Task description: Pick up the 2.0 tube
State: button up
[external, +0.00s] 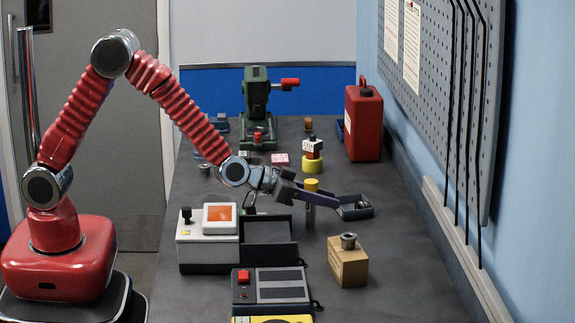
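My gripper (318,199) reaches in from the left at the middle of the bench, its dark fingers pointing right. A tube with a yellow cap (311,185) stands upright at the fingers; the cap shows above them and a grey-brown body below. The fingers cross in front of part of the tube. I cannot tell whether they grip it or only overlap it in this view. No number is readable on the tube, so I cannot confirm it is the 2.0 tube.
A white box with an orange screen (219,217) and an open dark tray (268,256) are near the gripper. A cardboard box (347,262) is front right, a small grey tray (355,209) just right. A red canister (363,124) and green machine (257,98) stand farther back.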

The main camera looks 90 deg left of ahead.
grip_shut()
jog(key=shift+r, duration=0.15)
notch_tip(320, 180, up, 10)
dwell(0.6)
dwell(0.4)
